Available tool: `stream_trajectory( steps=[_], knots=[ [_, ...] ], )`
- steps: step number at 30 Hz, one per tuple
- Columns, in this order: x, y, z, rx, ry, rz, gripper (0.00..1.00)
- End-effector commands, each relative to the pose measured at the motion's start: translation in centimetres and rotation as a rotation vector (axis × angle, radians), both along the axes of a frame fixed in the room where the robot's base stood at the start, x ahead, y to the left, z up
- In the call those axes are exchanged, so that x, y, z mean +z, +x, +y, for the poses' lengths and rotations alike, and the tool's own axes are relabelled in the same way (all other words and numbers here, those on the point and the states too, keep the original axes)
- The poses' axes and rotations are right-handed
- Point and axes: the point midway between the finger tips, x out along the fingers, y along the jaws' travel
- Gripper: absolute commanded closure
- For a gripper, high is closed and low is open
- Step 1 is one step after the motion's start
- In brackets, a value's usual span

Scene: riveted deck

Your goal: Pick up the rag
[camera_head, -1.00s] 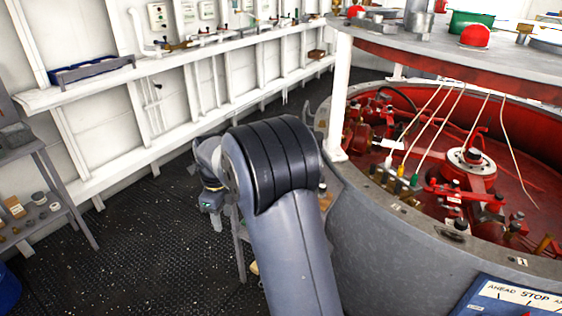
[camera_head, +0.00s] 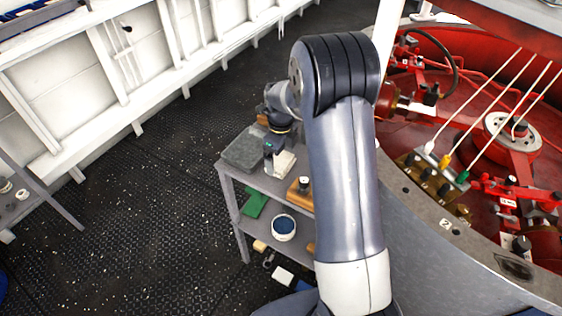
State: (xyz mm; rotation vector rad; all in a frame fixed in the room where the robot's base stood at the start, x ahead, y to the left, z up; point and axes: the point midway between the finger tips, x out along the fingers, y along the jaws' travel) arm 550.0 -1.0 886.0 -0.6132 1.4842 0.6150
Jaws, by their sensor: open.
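My gripper (camera_head: 272,152) shows only in part, small and dark, left of my raised arm and over the top of a small grey shelf stand (camera_head: 229,172). Its fingers are hard to make out, and I see nothing held in it. No rag stands out for certain. A dark grey, flat block-like thing (camera_head: 244,150) lies on the stand's top, left of my gripper. A flat green piece (camera_head: 254,203), possibly cloth, lies on the shelf below. My arm hides the stand's right part.
A white bowl with blue inside (camera_head: 284,228) sits on the lower shelf. A pale block (camera_head: 281,165) and a wooden piece (camera_head: 300,192) are on top. The round grey machine housing (camera_head: 430,225) stands close at right. The dark floor (camera_head: 150,190) at left is clear.

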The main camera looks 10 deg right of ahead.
Motion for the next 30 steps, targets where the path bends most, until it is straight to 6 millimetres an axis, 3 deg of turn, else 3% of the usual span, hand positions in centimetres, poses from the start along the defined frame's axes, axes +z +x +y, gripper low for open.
stream_trajectory(
  steps=[6,13,27,30],
  knots=[
    [-2.2,0.0,0.0,0.0,0.0,0.0,0.0],
    [-2.3,0.0,0.0,0.0,0.0,-0.001,0.0],
    [-2.3,0.0,0.0,0.0,0.0,-0.001,0.38],
    [-2.3,0.0,0.0,0.0,0.0,-0.001,0.41]
  ],
)
